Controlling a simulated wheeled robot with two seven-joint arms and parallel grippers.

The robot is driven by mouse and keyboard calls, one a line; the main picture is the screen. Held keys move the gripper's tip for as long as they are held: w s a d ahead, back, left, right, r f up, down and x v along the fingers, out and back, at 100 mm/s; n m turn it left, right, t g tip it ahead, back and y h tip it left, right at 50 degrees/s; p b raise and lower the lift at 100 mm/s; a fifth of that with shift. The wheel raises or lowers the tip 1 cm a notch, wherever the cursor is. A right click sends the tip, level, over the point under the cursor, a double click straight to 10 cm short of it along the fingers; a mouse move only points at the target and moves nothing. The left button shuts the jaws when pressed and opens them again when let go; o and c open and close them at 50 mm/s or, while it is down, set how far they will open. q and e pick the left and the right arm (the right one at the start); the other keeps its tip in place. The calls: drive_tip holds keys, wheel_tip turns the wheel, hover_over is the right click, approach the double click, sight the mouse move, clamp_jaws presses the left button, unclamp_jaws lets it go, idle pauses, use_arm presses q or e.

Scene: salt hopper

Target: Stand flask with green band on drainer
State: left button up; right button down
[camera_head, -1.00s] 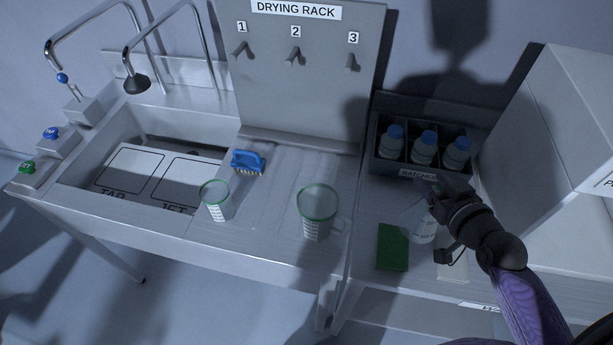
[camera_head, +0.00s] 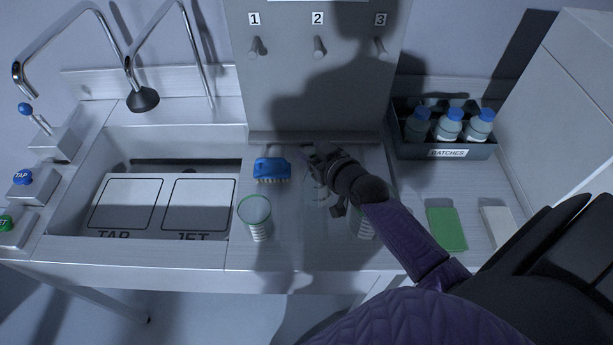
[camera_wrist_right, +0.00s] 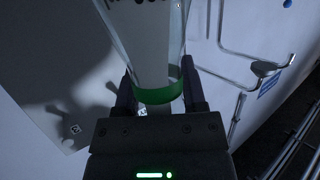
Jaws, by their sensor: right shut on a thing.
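My right gripper (camera_head: 318,160) is shut on the clear flask (camera_head: 316,194) over the drainer (camera_head: 287,212). In the right wrist view the flask's green band (camera_wrist_right: 161,95) sits between the two fingers (camera_wrist_right: 160,100), with the clear glass body beyond it. In the head view the flask hangs below the gripper, partly hidden by the gripper and faint against the grey drainer. I cannot tell whether its base touches the drainer. My left gripper is not in view.
A blue brush (camera_head: 271,169) lies behind. The BATCHES crate (camera_head: 437,151) holds blue-capped bottles. A green pad (camera_head: 446,229) lies right.

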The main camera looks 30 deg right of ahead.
wheel_tip(320, 180, down, 5)
drive_tip(key=shift+r+b, duration=0.15)
drive_tip(key=shift+b, duration=0.9)
drive_tip(key=shift+r, duration=0.15)
drive_tip(key=shift+f, duration=0.2)
drive_tip(key=shift+c, duration=0.8)
unclamp_jaws()
drive_tip(key=shift+r, duration=0.1)
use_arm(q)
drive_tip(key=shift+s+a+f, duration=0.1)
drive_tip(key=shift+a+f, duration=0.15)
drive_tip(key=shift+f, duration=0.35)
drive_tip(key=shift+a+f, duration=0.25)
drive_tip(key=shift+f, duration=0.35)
